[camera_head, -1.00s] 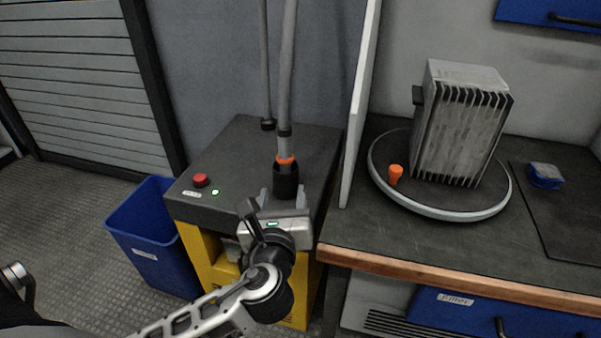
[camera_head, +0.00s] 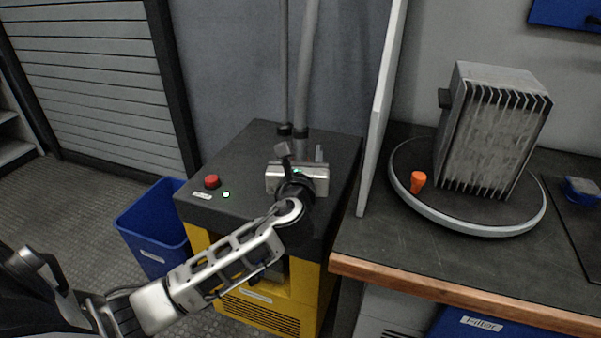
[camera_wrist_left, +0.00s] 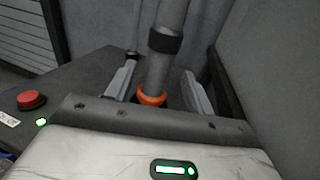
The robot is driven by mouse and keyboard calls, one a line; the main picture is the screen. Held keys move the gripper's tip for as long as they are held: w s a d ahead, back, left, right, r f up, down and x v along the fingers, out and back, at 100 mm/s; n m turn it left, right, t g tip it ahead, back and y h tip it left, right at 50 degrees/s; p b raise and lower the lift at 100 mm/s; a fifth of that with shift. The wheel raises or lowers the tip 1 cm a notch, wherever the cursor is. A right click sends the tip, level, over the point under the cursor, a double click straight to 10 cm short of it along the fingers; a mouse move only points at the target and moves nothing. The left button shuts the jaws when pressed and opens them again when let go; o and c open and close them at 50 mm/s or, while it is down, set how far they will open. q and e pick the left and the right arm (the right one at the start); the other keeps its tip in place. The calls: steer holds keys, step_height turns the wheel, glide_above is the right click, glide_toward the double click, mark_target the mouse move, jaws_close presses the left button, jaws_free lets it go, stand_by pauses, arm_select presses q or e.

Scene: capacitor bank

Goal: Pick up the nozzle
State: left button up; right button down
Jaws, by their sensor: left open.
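The nozzle shows in the left wrist view as a grey hose (camera_wrist_left: 160,70) with a dark band and an orange ring (camera_wrist_left: 152,99). Its black lower part is mostly hidden behind the gripper body. In the head view the grey hose (camera_head: 307,75) runs down behind my left gripper (camera_head: 300,157), and the orange ring is hidden. My left gripper is open, with one finger on each side of the nozzle in the wrist view (camera_wrist_left: 158,90). Gaps show between the fingers and the hose. My right gripper is not in view.
A yellow and black cabinet (camera_head: 225,155) with a red button (camera_head: 212,181) stands under the gripper. A white panel (camera_head: 383,110) rises right of it. The workbench (camera_head: 400,250) holds a finned metal block (camera_head: 490,135) and an orange plug (camera_head: 417,181) on a round turntable (camera_head: 520,222). A blue bin (camera_head: 150,225) stands left.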

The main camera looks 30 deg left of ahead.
arm_select(q)
steer(key=b+x, duration=0.1)
steer(key=x, duration=0.3)
steer(key=shift+a, duration=0.25)
steer(key=shift+r, duration=0.1)
jaws_close()
